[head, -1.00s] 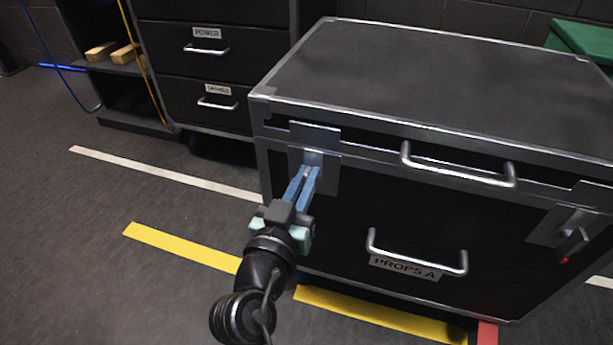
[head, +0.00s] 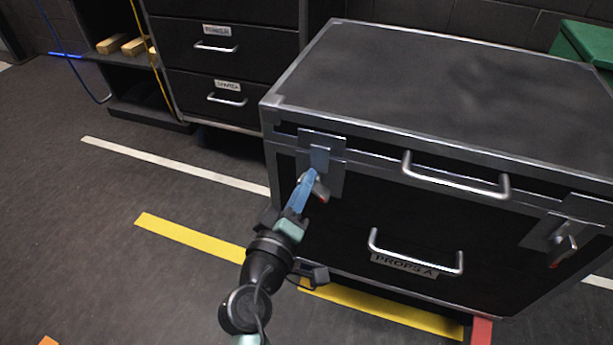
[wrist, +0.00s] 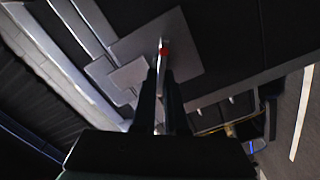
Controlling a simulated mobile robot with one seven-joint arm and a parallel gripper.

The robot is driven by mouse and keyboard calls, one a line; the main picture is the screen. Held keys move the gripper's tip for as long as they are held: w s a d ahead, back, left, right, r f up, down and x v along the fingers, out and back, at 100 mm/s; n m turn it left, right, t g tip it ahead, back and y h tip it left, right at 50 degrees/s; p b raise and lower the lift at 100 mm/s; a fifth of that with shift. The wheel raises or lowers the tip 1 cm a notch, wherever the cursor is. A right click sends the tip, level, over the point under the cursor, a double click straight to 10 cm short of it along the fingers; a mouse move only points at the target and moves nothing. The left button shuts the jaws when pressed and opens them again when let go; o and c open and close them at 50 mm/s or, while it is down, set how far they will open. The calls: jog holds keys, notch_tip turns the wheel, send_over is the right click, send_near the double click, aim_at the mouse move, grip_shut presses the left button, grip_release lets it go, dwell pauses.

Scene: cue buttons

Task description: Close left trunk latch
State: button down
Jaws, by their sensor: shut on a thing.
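The black trunk (head: 340,225), labelled PROPS A, has metal edges and a lid. Its left latch (head: 335,182) is a grey plate with a small lever whose red tip (head: 323,198) points down and to the right. My gripper (head: 308,178) reaches the left latch from the lower left, its blue fingers closed on the lever. In the wrist view the red-tipped lever (wrist: 163,50) lies between the fingertips, in front of the square latch plate (wrist: 187,45). The fingers hide part of the lever. A hasp plate (head: 320,157) hangs from the lid just above.
A right latch (head: 552,238) with a red-tipped lever is on the trunk's far right. Silver handles (head: 455,182) stick out from the lid and the front (head: 415,258). A drawer cabinet (head: 225,70) stands behind at left. The floor at left is clear, with tape lines.

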jog(key=n, duration=0.1)
jog(key=n+p, duration=0.1)
jog(key=n, duration=0.1)
jog(key=shift+a+f+n, duration=0.1)
jog(key=shift+f+n, duration=0.15)
jog(key=shift+n, duration=0.05)
jog(key=shift+f+n+p, duration=0.3)
jog(key=shift+n+p, duration=0.4)
jog(key=shift+n, duration=0.7)
jog(key=c, duration=1)
grip_release()
jog(key=shift+o, duration=0.2)
jog(key=shift+s, duration=0.1)
jog(key=p+v, duration=0.2)
jog(key=v, duration=1)
jog(key=shift+s+p, duration=0.3)
jog(key=shift+s, duration=0.05)
